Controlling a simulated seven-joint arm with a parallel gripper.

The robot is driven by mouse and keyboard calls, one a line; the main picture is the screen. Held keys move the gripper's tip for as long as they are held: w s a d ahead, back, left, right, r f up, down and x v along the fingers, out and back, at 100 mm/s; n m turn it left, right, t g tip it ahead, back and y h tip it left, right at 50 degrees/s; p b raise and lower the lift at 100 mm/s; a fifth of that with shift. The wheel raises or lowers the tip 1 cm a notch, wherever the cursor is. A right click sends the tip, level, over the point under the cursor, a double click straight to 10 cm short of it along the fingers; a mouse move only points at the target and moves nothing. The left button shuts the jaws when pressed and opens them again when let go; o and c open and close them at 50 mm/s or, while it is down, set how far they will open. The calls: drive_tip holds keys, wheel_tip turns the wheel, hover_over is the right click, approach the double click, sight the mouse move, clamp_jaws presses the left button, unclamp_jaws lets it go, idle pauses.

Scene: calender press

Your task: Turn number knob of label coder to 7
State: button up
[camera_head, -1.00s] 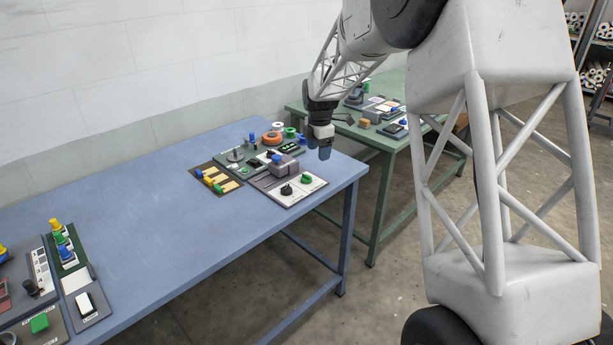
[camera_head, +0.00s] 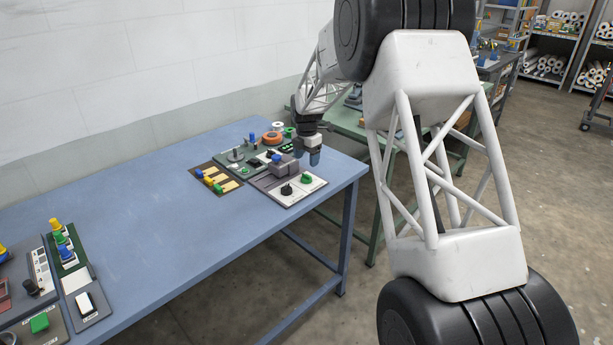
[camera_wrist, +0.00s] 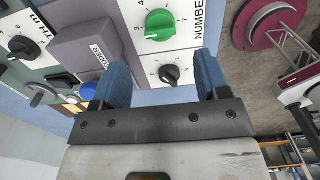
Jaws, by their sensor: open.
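The label coder is a low unit with a white panel (camera_head: 298,189) at the blue table's right end. A green knob (camera_head: 306,178) and a black knob (camera_head: 286,190) stand on its panel. In the wrist view, the green knob (camera_wrist: 160,25) has digits around it and a partly cut-off label beginning "NUMBE" beside it. The black knob (camera_wrist: 170,74) appears between the fingertips in that view. My gripper (camera_head: 306,157) is open with blue fingers, apparently above the unit and empty. It also shows in the wrist view (camera_wrist: 163,78). The exact knob settings are hard to read.
A grey block (camera_wrist: 97,48) rises from the unit beside the panel. Yellow pieces (camera_head: 213,181) and an orange ring (camera_head: 272,137) are on neighbouring boards. More control boards stand at the table's near left (camera_head: 83,305). The table's middle is clear. A green table stands behind.

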sight(306, 175)
drive_tip(key=shift+f, duration=3.9)
drive_tip(key=c, duration=0.9)
drive_tip(key=shift+c, duration=0.2)
